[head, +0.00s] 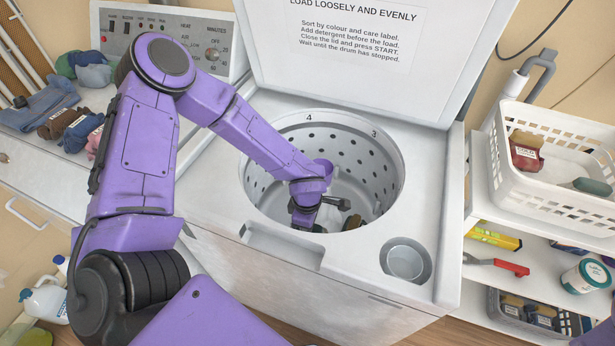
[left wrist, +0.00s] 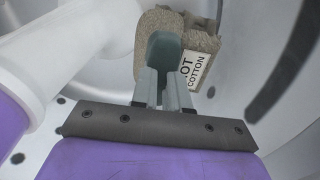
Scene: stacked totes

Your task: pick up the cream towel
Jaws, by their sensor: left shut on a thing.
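The cream towel (left wrist: 203,36) looks beige-grey and speckled in the left wrist view, with a white label reading "OT COTTON" on its right side. In the head view my left gripper (head: 306,212) reaches down inside the washer drum (head: 262,165). There the arm and gripper hide most of what lies below, and I cannot make out the towel's outline clearly. My right gripper is not in view.
The drum's perforated wall surrounds the gripper closely. The raised lid (head: 365,80) stands behind the opening. A round cup (head: 405,262) is set in the washer top. A white basket (head: 548,200) stands on the shelf at right. Folded cloths (head: 40,105) lie at far left.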

